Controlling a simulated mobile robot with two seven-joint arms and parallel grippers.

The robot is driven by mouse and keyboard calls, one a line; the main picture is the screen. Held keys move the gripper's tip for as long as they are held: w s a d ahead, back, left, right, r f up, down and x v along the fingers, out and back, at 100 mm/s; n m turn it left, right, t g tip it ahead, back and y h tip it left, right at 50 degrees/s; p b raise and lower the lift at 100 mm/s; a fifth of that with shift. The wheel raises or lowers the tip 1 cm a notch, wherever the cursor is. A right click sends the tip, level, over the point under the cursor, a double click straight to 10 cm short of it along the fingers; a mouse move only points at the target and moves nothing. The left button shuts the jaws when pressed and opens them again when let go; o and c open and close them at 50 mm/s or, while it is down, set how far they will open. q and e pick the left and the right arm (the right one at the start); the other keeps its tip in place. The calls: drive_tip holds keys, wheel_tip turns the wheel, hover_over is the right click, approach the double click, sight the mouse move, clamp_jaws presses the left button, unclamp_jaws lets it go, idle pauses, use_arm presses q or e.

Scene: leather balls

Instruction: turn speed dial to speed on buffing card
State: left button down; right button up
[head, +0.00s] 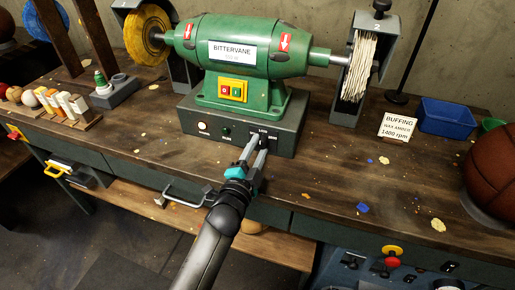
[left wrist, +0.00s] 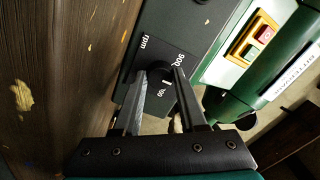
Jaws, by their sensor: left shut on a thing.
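The buffing card (head: 397,127) stands on the bench at the right in the head view and reads "BUFFING WAX AMBER 1400 rpm". The green grinder (head: 240,60) sits on a dark base (head: 220,128). The black speed dial (left wrist: 158,71) is on the base's front face, beside white scale numbers and "rpm". My left gripper (head: 256,146) is shut on the dial, with one finger on each side of it, as the left wrist view (left wrist: 160,80) shows. A white mark shows beside the dial between the fingers. The fingers hide part of the scale; I cannot tell the set speed. My right gripper is not in view.
A yellow buffing wheel (head: 147,35) and a pale cloth wheel (head: 358,68) flank the grinder. A blue bin (head: 447,118) and a brown ball (head: 496,170) are at the right. Small bars in a wooden rack (head: 78,125) stand at the left. Scraps litter the bench.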

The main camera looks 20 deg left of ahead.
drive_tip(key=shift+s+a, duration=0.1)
use_arm(q)
drive_tip(key=shift+c, duration=2.3)
unclamp_jaws()
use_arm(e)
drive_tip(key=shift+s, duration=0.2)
